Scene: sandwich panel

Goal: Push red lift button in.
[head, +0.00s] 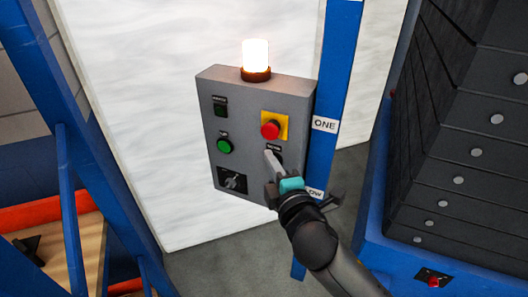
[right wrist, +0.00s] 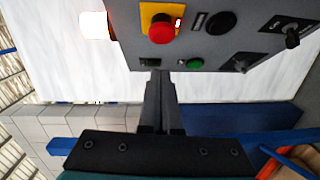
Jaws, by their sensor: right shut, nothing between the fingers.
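A red mushroom button (head: 270,130) on a yellow plate sits on the front of a grey control box, at its upper right. It also shows in the right wrist view (right wrist: 162,30), at the top. A second, smaller red button (head: 433,282) is on the blue base at the lower right. My right gripper (head: 269,154) is shut and empty. Its tips are just below the mushroom button in the head view and hide part of a control there. In the right wrist view its fingers (right wrist: 157,76) point at the box's edge. I cannot tell whether they touch it. My left gripper is not in view.
The box also carries a green button (head: 224,146), a dark button (head: 220,108), a rotary switch (head: 232,180) and a lit lamp (head: 256,58) on top. A blue post (head: 335,75) stands right beside it. Dark stacked blocks (head: 470,110) stand at the right.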

